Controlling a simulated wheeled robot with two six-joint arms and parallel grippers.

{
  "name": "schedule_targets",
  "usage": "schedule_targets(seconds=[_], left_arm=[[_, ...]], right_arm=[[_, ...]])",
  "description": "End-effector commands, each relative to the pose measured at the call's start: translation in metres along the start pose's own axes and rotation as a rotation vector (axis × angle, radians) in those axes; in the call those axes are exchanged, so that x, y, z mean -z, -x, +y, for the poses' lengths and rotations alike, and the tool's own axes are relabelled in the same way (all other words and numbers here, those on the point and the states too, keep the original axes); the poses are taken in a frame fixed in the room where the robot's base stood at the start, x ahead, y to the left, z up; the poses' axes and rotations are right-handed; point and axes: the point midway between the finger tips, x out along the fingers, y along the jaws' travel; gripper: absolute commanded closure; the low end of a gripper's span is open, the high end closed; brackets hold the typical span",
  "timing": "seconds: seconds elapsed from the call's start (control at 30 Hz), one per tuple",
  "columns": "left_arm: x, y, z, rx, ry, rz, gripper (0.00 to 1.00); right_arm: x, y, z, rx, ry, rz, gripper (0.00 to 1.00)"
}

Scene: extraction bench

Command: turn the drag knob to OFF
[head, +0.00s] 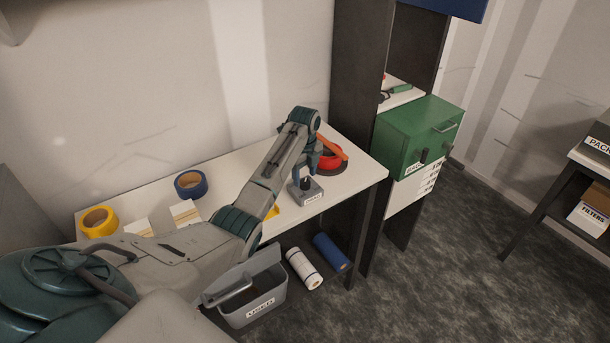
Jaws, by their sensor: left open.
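A small grey box (305,194) with a pale label stands on the white bench near its right end. A dark knob (305,183) sits on top of it; the label and the knob's setting are too small to read. My left gripper (310,169) points down just above and behind the knob, with its arm reaching over the bench from the lower left. It is open and holds nothing that I can see. Its fingertips are small and partly hidden, and I cannot tell whether they touch the knob. My right gripper is out of view.
Blue tape (191,184) and yellow tape (99,221) lie farther left on the bench. A dark upright and a green box (408,140) stand to the right. A grey bin (262,306) and rolls are below.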

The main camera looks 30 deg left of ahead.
Motion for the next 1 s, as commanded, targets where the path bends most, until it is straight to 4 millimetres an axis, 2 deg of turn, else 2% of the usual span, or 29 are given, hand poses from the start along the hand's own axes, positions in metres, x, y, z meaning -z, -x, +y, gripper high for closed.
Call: schedule_targets(seconds=[0.23, 0.5, 0.73, 1.0], left_arm=[[0.0, -0.02, 0.0, 0.0, 0.0, 0.0, 0.46], [0.0, -0.022, 0.0, 0.0, 0.0, 0.0, 0.46], [0.0, -0.021, 0.0, 0.0, 0.0, 0.0, 0.91], [0.0, -0.02, 0.0, -0.001, 0.02, 0.0, 0.91]], right_arm=[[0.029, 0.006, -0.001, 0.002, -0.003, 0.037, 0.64], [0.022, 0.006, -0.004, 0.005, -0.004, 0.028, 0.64], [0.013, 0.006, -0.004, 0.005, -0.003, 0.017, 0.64], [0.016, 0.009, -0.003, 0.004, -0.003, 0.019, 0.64]])
